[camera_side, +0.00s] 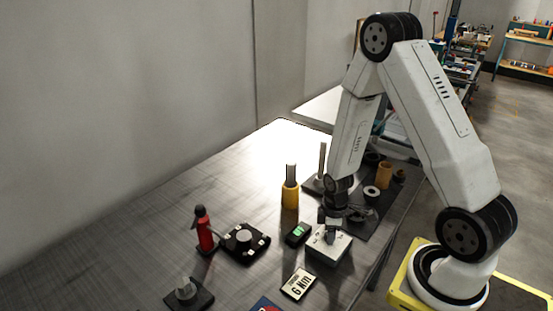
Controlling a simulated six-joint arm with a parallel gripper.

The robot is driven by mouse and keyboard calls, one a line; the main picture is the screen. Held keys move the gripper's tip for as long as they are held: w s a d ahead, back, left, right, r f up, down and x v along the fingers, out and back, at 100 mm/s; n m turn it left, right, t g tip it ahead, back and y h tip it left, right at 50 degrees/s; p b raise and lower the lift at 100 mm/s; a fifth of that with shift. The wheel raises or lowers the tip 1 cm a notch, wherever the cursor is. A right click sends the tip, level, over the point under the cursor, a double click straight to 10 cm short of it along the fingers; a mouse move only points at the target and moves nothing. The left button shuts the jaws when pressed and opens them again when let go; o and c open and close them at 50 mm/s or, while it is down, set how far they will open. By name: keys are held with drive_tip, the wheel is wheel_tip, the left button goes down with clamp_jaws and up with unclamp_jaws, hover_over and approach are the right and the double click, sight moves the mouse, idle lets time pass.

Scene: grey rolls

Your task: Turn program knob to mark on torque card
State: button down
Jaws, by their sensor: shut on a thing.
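A pale box (335,252) with small dark marks on its top stands on the grey table. My gripper (331,234) points down onto the top of this box and is shut on the program knob there. The fingers hide the knob, so its pointer cannot be read. The torque card (299,284) is a white card with a dark border, reading "6 Nm", flat on the table in front of the box.
A small black device with a green screen (298,234) lies just left of the box. Further left are a black plate with a round knob (243,238), a red tool (204,230) and a black-based grey piece (188,292). A yellow holder (290,194) stands behind.

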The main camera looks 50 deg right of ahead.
drive_tip(key=m, duration=1.1)
drive_tip(key=shift+m, duration=2.2)
drive_tip(key=shift+c, duration=1.4)
unclamp_jaws()
drive_tip(key=shift+r, duration=0.2)
